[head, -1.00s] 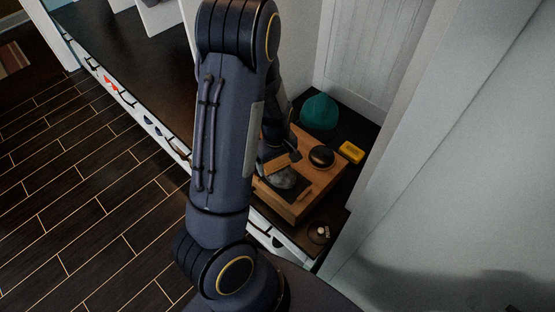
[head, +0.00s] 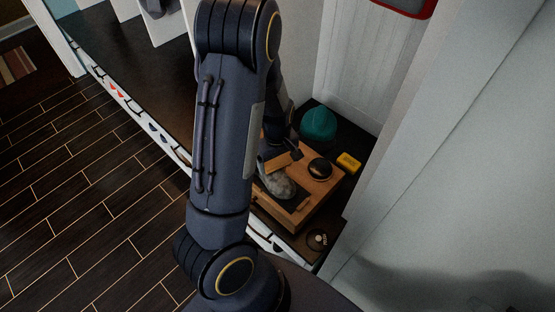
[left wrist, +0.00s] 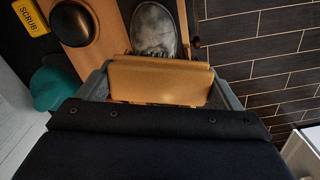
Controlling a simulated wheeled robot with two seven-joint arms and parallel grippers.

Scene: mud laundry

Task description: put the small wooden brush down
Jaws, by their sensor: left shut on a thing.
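The small wooden brush (left wrist: 160,80) is held crosswise between the two grey fingers of my left gripper (left wrist: 165,88) in the left wrist view. In the head view the brush (head: 283,160) is a small tan block beside a grey shoe (head: 277,182). The shoe (left wrist: 154,30) shows just beyond the brush in the left wrist view. The shoe rests on a dark pad on a wooden box (head: 311,203). I cannot tell whether the brush touches the shoe or box. My left arm hides part of this area. My right gripper is out of view.
A round black-topped item (head: 320,168) sits on the box. A yellow SCRUB block (head: 348,163) and a teal rounded thing (head: 318,123) lie behind it. A small dark dish (head: 318,240) is at the front right. A white wall closes off the right side.

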